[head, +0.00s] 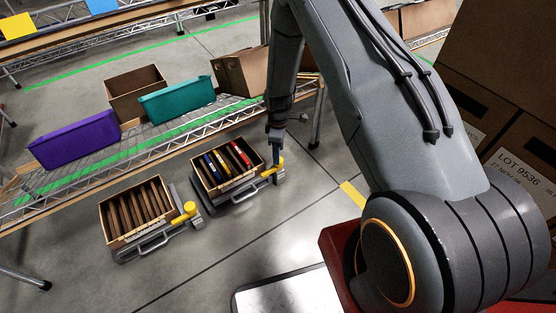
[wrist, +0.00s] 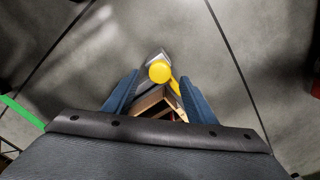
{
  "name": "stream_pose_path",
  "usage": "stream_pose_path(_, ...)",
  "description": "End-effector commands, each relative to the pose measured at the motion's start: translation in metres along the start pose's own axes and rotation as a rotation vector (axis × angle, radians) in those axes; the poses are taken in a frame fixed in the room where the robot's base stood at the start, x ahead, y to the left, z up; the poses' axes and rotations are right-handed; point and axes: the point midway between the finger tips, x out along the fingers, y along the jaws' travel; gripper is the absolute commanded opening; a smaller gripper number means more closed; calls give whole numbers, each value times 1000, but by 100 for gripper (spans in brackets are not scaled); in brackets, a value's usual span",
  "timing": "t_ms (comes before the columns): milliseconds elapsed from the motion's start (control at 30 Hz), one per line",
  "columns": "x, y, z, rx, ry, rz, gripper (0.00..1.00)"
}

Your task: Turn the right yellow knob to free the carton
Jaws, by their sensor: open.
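The right yellow knob (head: 279,161) sits on the right side of the right grey carrier (head: 237,206). The right carton (head: 203,189) rests tilted in that carrier with red, yellow and blue items inside. My gripper (head: 275,153) is at the knob, its far side hidden in the head view. In the wrist view the round yellow knob top (wrist: 159,71) shows ahead of my two blue fingers (wrist: 160,98), roughly midway between them. The fingers are apart, and I cannot tell whether either touches the knob. A carton corner (wrist: 158,103) shows below the knob.
A left carton (head: 115,235) with brown dividers sits in a second carrier with its own yellow knob (head: 190,208). A wire shelf behind holds a purple bin (head: 75,140), a teal bin (head: 178,101) and brown boxes (head: 136,92). Large cartons (head: 520,150) stand at the right.

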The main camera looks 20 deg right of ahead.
Motion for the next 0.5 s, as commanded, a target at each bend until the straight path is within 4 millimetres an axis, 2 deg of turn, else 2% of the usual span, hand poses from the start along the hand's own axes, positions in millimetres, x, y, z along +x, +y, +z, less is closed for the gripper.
stream_pose_path(33, 12, 0, 0, 0, -1, -2, 51)
stream_pose_path(200, 33, 0, 0, 1, 0, 0, 51)
stream_pose_path(500, 44, 0, 0, 1, 0, 0, 51)
